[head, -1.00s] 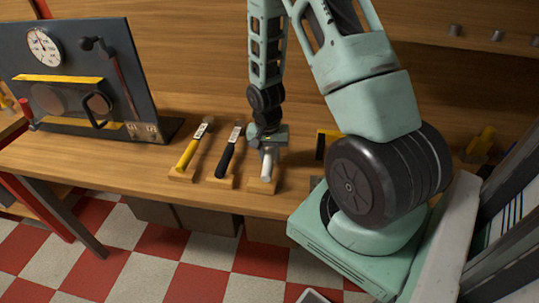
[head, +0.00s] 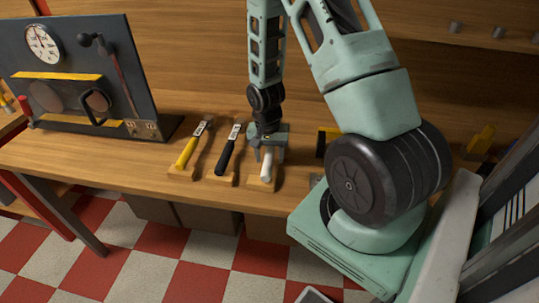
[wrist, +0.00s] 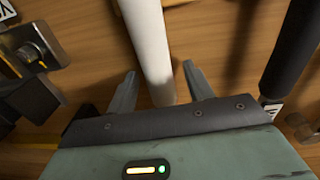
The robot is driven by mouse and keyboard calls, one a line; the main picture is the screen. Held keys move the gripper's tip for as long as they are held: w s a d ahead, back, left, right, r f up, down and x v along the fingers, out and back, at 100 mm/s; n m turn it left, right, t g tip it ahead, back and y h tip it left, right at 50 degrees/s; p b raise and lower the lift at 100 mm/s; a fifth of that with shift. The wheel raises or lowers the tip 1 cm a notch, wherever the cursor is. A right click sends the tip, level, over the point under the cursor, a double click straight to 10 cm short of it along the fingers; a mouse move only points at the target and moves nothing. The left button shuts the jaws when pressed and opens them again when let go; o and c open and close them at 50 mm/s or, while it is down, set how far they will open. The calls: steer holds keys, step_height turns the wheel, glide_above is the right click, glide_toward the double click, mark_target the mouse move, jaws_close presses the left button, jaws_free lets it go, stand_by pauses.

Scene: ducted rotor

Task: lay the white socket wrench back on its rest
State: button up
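The white socket wrench (head: 266,168) lies on a wooden rest (head: 262,187) near the bench's front edge, the rightmost of three such rests. Its handle points toward the front; its far end is hidden by my gripper. My gripper (head: 269,155) is over the wrench, pointing down. In the wrist view the white handle (wrist: 148,40) runs between the fingers of my gripper (wrist: 159,70), with a gap on each side, so it is open.
A black-handled tool (head: 228,155) and a yellow-handled tool (head: 189,150) lie on rests to the left. A dark panel with a gauge (head: 85,75) stands at the back left. The bench (head: 110,170) is clear in front.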

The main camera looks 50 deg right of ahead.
steer(key=shift+r, duration=0.1)
step_height(320, 180, up, 17)
steer(key=shift+w+a, duration=0.25)
steer(key=shift+w, duration=0.05)
stand_by(0.4)
steer(key=shift+r, duration=0.1)
steer(key=s+a+r+n, duration=0.15)
steer(key=a+n, duration=0.35)
steer(key=a, duration=0.6)
steer(key=s+a+r+n, duration=0.15)
steer(key=a+n, duration=0.35)
steer(key=a, duration=0.5)
steer(key=s+a+r+n+y, duration=0.1)
steer(key=s+a+n, duration=0.8)
steer(key=s+a, duration=0.2)
steer(key=shift+s+a, duration=0.35)
steer(key=shift+s, duration=0.55)
